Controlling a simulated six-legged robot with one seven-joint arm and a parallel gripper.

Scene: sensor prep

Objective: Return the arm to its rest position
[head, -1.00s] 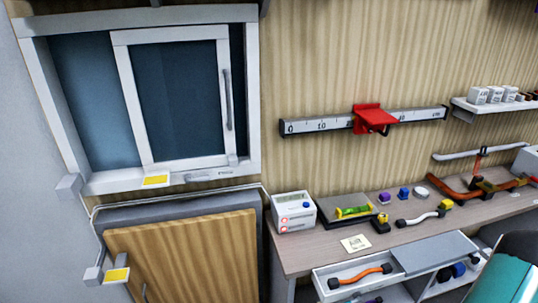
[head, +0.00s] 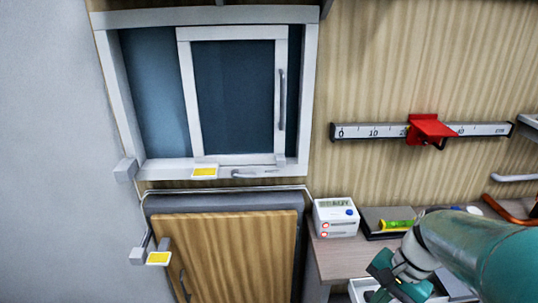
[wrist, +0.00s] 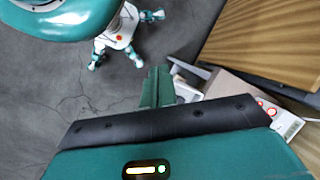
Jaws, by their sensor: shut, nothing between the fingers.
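My gripper shows in the wrist view, its two teal fingers (wrist: 157,88) together with nothing between them. They hang over grey floor, in front of the desk edge and the wooden door. In the head view my teal and white arm (head: 470,250) reaches in from the lower right, in front of the desk. It hides part of the desk and the drawer.
The wooden cabinet door (head: 220,250) stands left of the desk (head: 340,258). A white meter (head: 336,218) and a green level (head: 398,225) are on the desk. A red slider (head: 430,130) sits on the wall rail. The sliding window (head: 235,95) is above the door. Floor (wrist: 50,100) is open.

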